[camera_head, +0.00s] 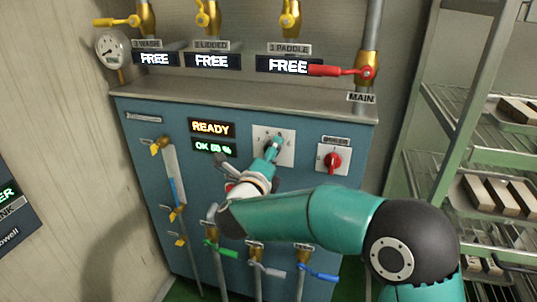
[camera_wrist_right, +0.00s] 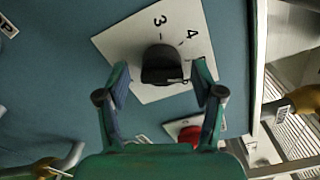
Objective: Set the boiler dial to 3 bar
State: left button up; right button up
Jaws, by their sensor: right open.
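The dial's white plate (camera_head: 290,150) is on the blue boiler front, right of the lit displays. In the head view my right gripper (camera_head: 274,144) is in front of it and mostly hides the knob. In the right wrist view the black knob (camera_wrist_right: 161,62) sits on the plate (camera_wrist_right: 120,38), with the numbers 3 and 4 readable beside it. My right gripper (camera_wrist_right: 162,78) is open, one finger to each side of the knob, with gaps showing. The knob's pointer setting cannot be read. My left gripper is not in view.
A red rotary switch (camera_head: 333,161) on its own plate is right of the dial. The displays read READY (camera_head: 211,128) and OK 50 %. Valves with green (camera_head: 222,250), white and blue handles are below my arm. A red-handled main valve (camera_head: 340,70) is above. Racks stand at right.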

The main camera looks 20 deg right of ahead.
jog(key=shift+w+d, duration=0.15)
jog(key=c, duration=1)
jog(key=shift+a, duration=0.25)
jog(key=shift+c, duration=0.6)
jog(key=shift+d, duration=0.15)
